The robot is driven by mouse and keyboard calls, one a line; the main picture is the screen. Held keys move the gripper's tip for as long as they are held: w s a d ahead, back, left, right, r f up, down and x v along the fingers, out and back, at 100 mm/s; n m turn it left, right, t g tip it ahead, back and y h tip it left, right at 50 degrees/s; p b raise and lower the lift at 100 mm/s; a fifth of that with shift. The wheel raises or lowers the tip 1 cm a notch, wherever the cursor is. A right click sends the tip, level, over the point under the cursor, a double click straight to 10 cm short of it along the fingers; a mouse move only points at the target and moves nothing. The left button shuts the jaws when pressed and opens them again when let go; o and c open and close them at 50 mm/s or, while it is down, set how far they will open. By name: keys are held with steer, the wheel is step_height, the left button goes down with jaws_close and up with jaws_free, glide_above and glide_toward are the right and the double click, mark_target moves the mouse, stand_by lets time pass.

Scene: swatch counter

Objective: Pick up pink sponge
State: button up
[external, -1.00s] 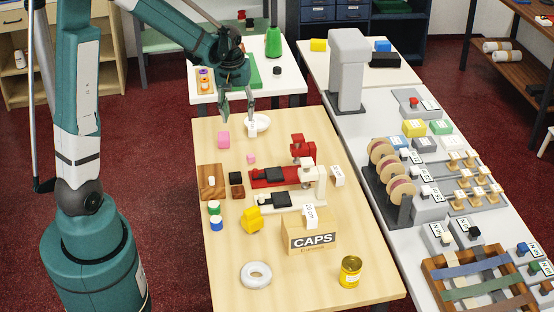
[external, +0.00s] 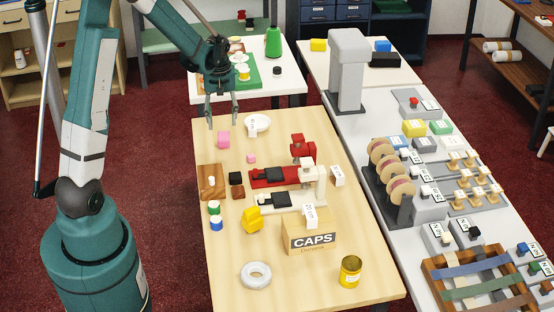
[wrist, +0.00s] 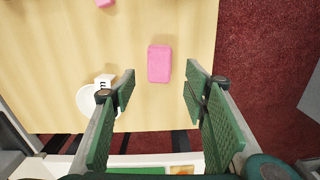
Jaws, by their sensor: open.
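The pink sponge (external: 223,140), a small pink block, lies on the light wooden table near its far left edge. In the wrist view the sponge (wrist: 159,63) lies just beyond the fingertips, roughly centred between them. My gripper (external: 222,118) is open and empty, above the table on the far side of the sponge and apart from it. In the wrist view its two green-padded fingers (wrist: 160,88) are spread wider than the sponge.
A white dish (external: 262,121) with a white tag stands right of the sponge. Red clamp-like tools (external: 280,176), a wooden board (external: 207,182) and a CAPS box (external: 309,238) stand nearer the camera. The table around the sponge is clear.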

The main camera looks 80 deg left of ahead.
mark_target(223, 135)
steer(key=shift+f, duration=0.1)
steer(key=shift+f, duration=1.2)
steer(key=shift+f+b, duration=0.6)
steer(key=shift+f, duration=2)
steer(key=shift+c, duration=0.3)
steer(key=c, duration=0.8)
